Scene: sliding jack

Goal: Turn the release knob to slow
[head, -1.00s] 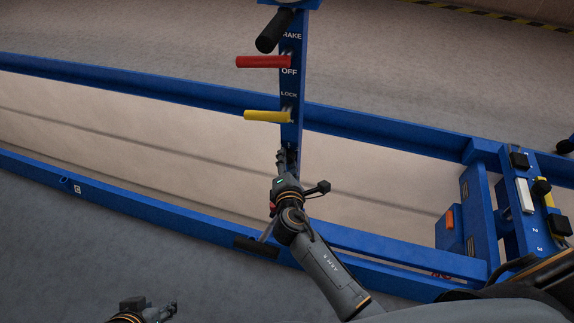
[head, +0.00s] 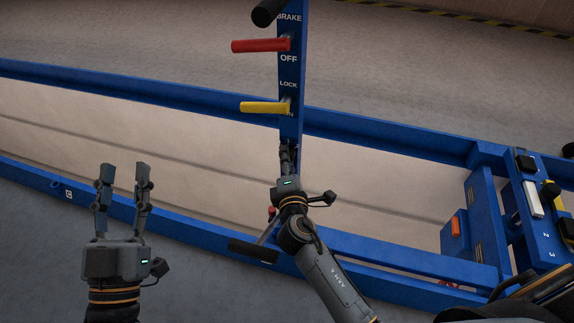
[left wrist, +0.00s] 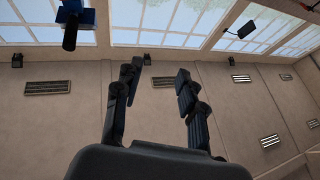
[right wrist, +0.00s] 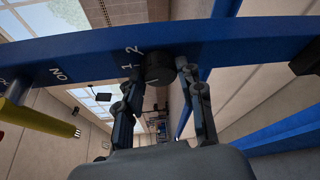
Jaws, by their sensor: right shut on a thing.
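A black round knob (right wrist: 159,68) with a pale mark on its face sits on the blue post (right wrist: 225,40), beside the white marks "1" and "2". My right gripper (head: 288,152) is at the lower part of the post in the head view. In the right wrist view, its fingers (right wrist: 160,82) are shut on the knob from both sides. The knob is hidden in the head view, and I see no readable "slow" mark. My left gripper (head: 124,172) is open and empty at the lower left, away from the post, with its fingers pointing up.
Above the knob, the post carries a yellow handle (head: 265,107), a red handle (head: 260,45) and a black handle (head: 268,12). A blue rail (head: 400,138) runs behind. A control box (head: 540,215) stands at the right.

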